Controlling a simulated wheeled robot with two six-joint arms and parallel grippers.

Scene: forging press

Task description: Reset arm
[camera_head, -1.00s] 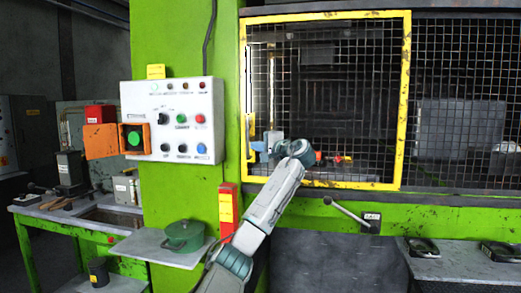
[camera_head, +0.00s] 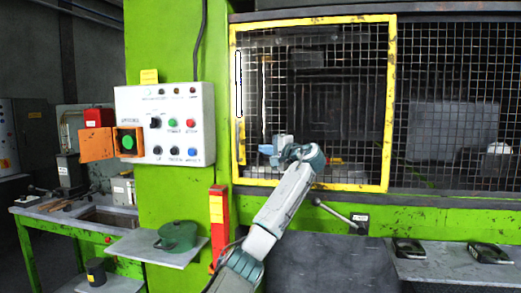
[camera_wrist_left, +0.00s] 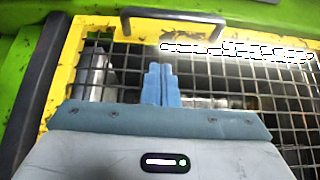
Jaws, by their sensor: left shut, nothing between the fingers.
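My left gripper (camera_head: 281,144) is in front of the yellow-framed mesh door (camera_head: 391,110) of the green press, near its lower left part. Its light blue fingers show together and shut in the left wrist view (camera_wrist_left: 161,85), with nothing between them. In that view the mesh and the yellow frame (camera_wrist_left: 62,70) lie behind the fingers, and a dark handle (camera_wrist_left: 172,20) is above them. I cannot tell whether the fingertips touch the mesh. My right gripper is not in view.
A control box (camera_head: 170,125) with buttons and an open orange cover (camera_head: 97,144) is on the green column. A green pot (camera_head: 178,237) stands on a small shelf. A lever (camera_head: 338,214) sticks out below the door. A workbench (camera_head: 60,218) is at left.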

